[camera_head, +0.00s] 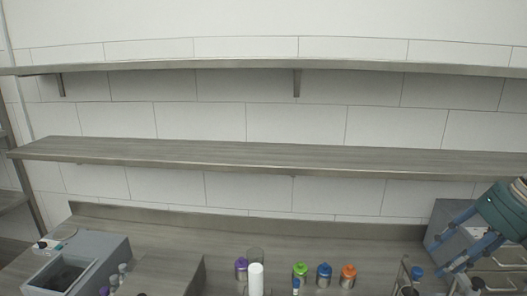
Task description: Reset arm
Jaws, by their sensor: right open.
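My right gripper (440,256) is at the right edge of the head view. Its two blue fingers are apart and point down and to the left, with nothing visible between them. It is in front of a grey box-shaped unit (447,212) at the back right of the counter. My left gripper is not in view.
Canisters with purple (241,265), green (300,270), blue (324,272) and orange (348,272) lids stand on the counter. A white cylinder (256,280) is in front. A grey sink-like unit (62,272) is at left. Two wall shelves (280,156) above are empty.

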